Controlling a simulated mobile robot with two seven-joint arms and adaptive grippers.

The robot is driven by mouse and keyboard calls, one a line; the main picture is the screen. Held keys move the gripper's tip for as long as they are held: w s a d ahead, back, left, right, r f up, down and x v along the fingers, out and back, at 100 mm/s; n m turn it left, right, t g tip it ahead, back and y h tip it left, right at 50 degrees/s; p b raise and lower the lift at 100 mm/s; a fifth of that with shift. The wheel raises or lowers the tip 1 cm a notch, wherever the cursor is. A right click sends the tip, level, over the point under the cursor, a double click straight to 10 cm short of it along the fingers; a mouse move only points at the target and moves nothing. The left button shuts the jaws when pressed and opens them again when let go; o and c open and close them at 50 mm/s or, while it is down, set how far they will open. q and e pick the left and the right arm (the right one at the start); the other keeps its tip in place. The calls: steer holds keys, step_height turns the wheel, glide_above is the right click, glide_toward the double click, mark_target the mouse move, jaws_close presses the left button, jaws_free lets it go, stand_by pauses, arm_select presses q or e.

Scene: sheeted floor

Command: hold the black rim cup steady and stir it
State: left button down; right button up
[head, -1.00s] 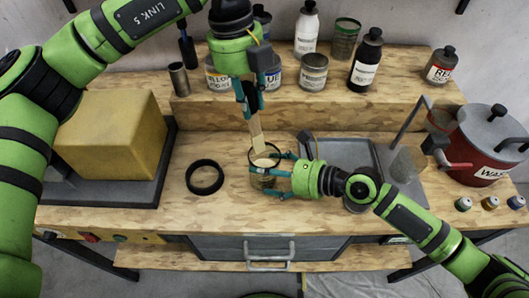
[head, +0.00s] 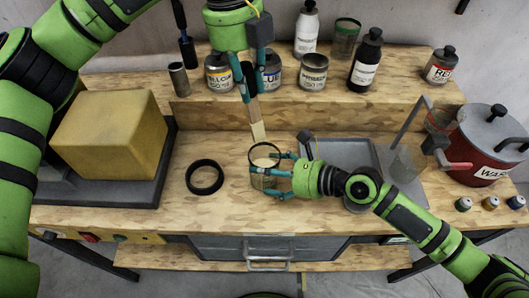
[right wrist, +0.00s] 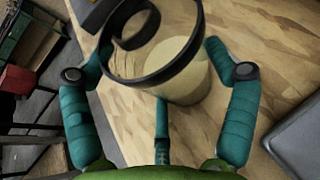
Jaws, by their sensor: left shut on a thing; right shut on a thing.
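The black rim cup (head: 263,181) is a clear cup with a pale filling. It stands on the wooden bench and also shows in the right wrist view (right wrist: 186,80). My right gripper (head: 273,173) is shut around it from the right, with fingers on either side of the cup (right wrist: 160,82). My left gripper (head: 248,92) is shut on a flat wooden stir stick (head: 256,119), pointing down. The stick's lower end is by the far edge of the cup's rim, and none of it shows inside the cup. The right wrist view does not show the stick.
A yellow block (head: 108,135) sits on a dark tray at left. Paint jars (head: 313,72) and bottles line the back shelf. A grey tray (head: 348,152) and a red waste pot (head: 487,150) are at right.

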steer(key=shift+s+f, duration=0.1)
steer(key=shift+f, duration=0.1)
steer(key=o, duration=1.1)
arm_select(q)
steer(key=shift+w, duration=0.1)
arm_select(e)
steer(key=shift+r, duration=0.1)
steer(key=v, duration=1)
steer(key=shift+d+r, duration=0.1)
steer(key=shift+d, duration=0.15)
steer(key=shift+s+d+r, duration=0.2)
steer(key=shift+d+r, duration=0.15)
steer(key=shift+d, duration=0.2)
